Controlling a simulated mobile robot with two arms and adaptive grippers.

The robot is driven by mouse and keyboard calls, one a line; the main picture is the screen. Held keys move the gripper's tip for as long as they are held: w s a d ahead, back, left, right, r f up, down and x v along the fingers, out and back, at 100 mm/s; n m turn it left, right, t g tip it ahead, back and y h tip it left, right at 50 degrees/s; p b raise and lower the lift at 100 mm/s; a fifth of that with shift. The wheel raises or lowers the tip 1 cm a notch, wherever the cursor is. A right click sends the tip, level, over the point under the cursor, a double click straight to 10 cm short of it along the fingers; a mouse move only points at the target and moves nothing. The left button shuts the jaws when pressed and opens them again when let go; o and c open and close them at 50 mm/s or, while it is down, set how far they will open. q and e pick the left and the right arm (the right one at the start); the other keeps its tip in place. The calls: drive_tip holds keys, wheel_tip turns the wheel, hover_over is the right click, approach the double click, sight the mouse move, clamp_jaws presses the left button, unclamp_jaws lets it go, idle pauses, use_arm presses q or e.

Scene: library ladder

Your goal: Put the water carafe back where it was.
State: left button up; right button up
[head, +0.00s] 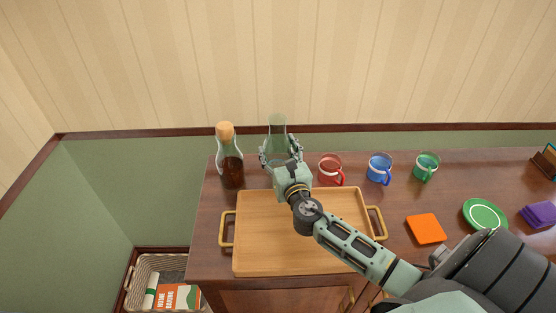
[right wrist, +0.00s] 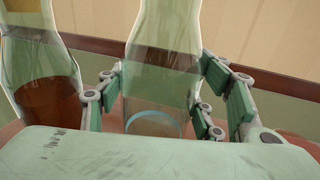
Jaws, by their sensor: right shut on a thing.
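The water carafe (head: 278,126) is clear glass and stands upright at the back of the wooden cabinet top, behind the tray. My right gripper (head: 279,153) is shut on it, with fingers on both sides. In the right wrist view the carafe (right wrist: 160,75) is between the finger pads (right wrist: 158,100), with a pale blue ring low in the glass. Its base is partly hidden by my gripper, so I cannot tell whether it touches the surface. My left gripper does not show.
A corked bottle of dark liquid (head: 230,165) stands just left of the carafe. Red (head: 330,168), blue (head: 379,167) and green (head: 426,165) mugs stand to the right. An empty wooden tray (head: 270,250) lies in front. An orange square (head: 426,229) and green plate (head: 484,214) lie right.

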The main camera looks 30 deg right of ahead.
wheel_tip(320, 180, down, 3)
drive_tip(key=shift+r+b, duration=0.2)
drive_tip(key=shift+b, duration=0.15)
drive_tip(key=o, duration=2)
drive_tip(key=shift+s+f, duration=0.1)
drive_tip(key=shift+f, duration=0.05)
drive_tip(key=b+v, duration=0.1)
drive_tip(key=v, duration=1)
drive_tip(key=shift+s+a, duration=0.15)
drive_tip(key=shift+s, duration=0.35)
